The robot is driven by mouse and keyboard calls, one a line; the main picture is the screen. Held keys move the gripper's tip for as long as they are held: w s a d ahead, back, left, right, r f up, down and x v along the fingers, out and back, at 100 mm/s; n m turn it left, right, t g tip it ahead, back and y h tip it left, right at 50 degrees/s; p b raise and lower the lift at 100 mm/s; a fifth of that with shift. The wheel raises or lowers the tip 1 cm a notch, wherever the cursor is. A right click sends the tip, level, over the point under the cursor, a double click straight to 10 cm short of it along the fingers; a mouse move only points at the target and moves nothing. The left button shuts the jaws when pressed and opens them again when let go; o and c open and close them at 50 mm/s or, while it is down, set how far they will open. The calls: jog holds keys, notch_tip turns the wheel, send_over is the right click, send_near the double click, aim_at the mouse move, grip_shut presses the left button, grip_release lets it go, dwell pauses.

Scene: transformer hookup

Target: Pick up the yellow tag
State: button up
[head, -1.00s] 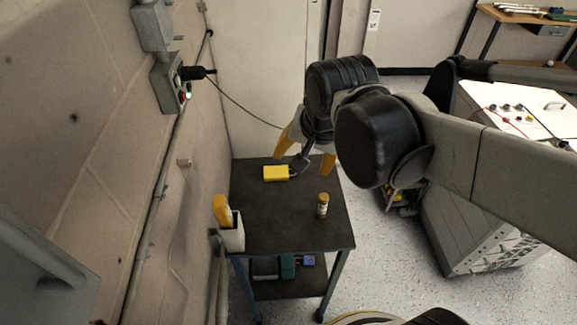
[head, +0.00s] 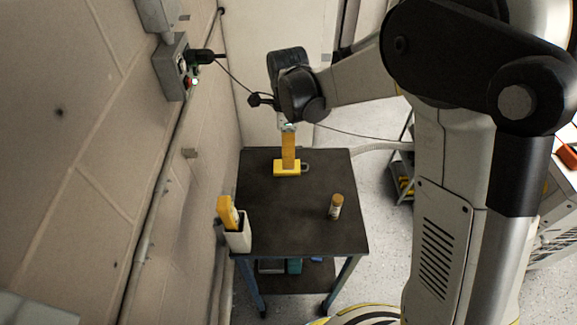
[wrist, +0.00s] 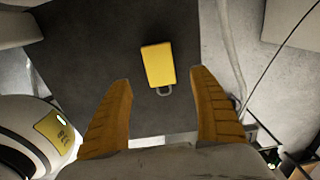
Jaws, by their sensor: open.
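A yellow block with a metal shackle, like a padlock (head: 284,170), lies on the dark top of the small table (head: 285,215) near its far edge. In the wrist view the padlock (wrist: 158,64) lies beyond and between my fingertips, with its shackle toward me. My gripper (head: 289,165) is open and points down over it, its orange fingers apart; I cannot tell whether they touch it. Flat yellow-orange pieces, perhaps tags (head: 227,212), stand upright in a white holder (head: 239,236) at the table's left front corner, away from my gripper.
A small bottle with an orange cap (head: 336,202) stands on the right of the table. The wall with a socket box (head: 172,68) runs along the left. A dark cable (head: 232,74) runs from its plug behind my gripper. The middle of the tabletop is clear.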

aim_at(278, 170)
notch_tip(278, 170, down, 7)
jog(key=b, duration=0.3)
jog(key=shift+r, duration=0.1)
jog(key=shift+c, duration=0.2)
jog(key=c, duration=1.1)
